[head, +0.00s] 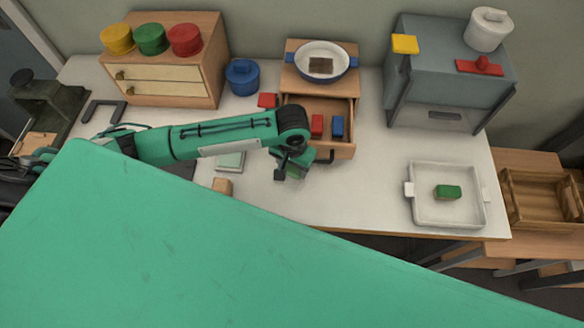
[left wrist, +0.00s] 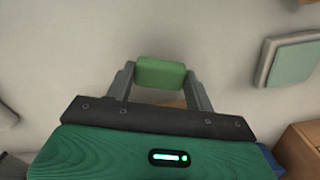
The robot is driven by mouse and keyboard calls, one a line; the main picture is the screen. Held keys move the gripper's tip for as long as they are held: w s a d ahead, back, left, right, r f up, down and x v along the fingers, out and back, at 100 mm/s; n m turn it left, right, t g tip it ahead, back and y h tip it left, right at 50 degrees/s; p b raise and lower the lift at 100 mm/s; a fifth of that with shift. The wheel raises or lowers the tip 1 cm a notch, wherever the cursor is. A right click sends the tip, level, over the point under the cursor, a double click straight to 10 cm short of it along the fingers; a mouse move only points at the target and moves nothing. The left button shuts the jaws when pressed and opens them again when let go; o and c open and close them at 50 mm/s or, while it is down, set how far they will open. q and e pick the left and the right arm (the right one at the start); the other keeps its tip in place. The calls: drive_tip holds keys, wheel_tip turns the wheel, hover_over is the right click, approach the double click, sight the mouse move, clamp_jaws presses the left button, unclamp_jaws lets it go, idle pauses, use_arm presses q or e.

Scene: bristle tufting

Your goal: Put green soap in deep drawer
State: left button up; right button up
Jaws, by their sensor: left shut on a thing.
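My left gripper (head: 290,176) is low over the table, just in front of the open drawer and to its left. In the left wrist view, the green soap (left wrist: 160,72) is between the fingers of the shut gripper (left wrist: 160,80). In the head view the arm mostly hides this soap. The deep drawer (head: 345,110) is pulled out of the small wooden cabinet (head: 290,80) and holds a red block (head: 317,125) and a blue block (head: 337,126). Another green block (head: 447,192) lies in the white tray (head: 420,217) at right. My right gripper is not in view.
A blue-rimmed bowl (head: 321,62) sits on the drawer cabinet. A red block (head: 267,100) and a blue pot (head: 242,77) stand left of it. A pale green pad (head: 230,161) and a wooden block (head: 222,186) lie near my arm. Table right of the drawer is clear.

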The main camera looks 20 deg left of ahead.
use_arm(q)
drive_tip(key=shift+f, duration=1.1)
drive_tip(key=shift+s, duration=0.1)
drive_tip(key=o, duration=1)
drive_tip(key=shift+f, duration=0.1)
